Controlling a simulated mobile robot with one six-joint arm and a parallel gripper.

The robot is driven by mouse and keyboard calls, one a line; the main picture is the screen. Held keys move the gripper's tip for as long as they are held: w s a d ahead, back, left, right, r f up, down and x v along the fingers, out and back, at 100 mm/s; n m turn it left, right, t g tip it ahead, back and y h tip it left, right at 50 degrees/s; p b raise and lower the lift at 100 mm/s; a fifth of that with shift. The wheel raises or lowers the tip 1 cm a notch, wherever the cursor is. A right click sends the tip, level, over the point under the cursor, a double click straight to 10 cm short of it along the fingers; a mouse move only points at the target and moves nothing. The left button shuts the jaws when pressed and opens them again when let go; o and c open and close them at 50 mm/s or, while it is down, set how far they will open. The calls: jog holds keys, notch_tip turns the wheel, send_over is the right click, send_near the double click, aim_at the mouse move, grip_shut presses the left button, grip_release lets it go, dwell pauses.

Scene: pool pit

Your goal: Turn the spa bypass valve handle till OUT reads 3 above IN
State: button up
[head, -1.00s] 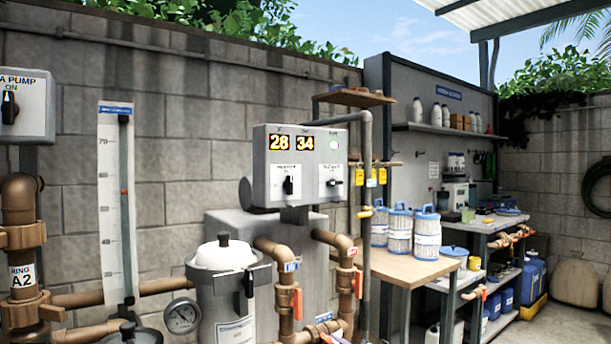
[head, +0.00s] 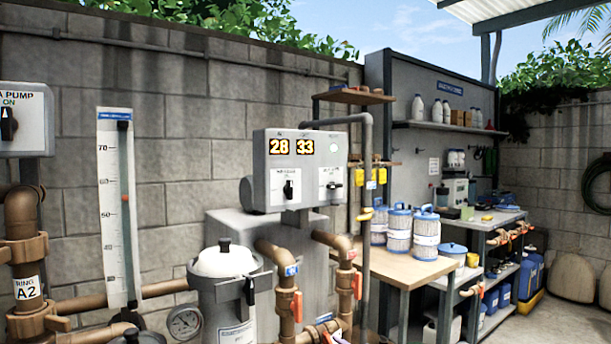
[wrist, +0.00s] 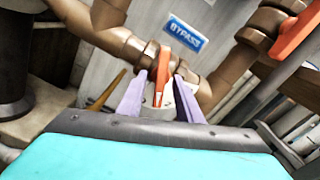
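The bypass valve handle (wrist: 162,88) is orange and shows in the middle of the wrist view, below a blue BYPASS tag (wrist: 185,33). My gripper (wrist: 161,78) has one pale purple finger on each side of the handle. Gaps show between the fingers and the handle, so it looks open around it. In the head view the grey heater box (head: 295,170) has two lit readouts. The left readout (head: 279,147) shows 28 and the right readout (head: 305,147) shows 33. The small lettering above them is too blurred to read.
Brown pipes (wrist: 228,75) run close around the valve. Another orange handle (wrist: 297,35) is at the upper right of the wrist view. A grey filter pot (head: 227,295) stands left of the pipes. A wooden bench (head: 400,268) with filter cartridges is to the right.

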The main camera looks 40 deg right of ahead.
jog(key=shift+s+r, duration=0.1)
dwell(0.4)
jog(key=s, duration=0.6)
jog(key=shift+s+a, duration=0.25)
jog(key=shift+s, duration=0.1)
dwell(0.5)
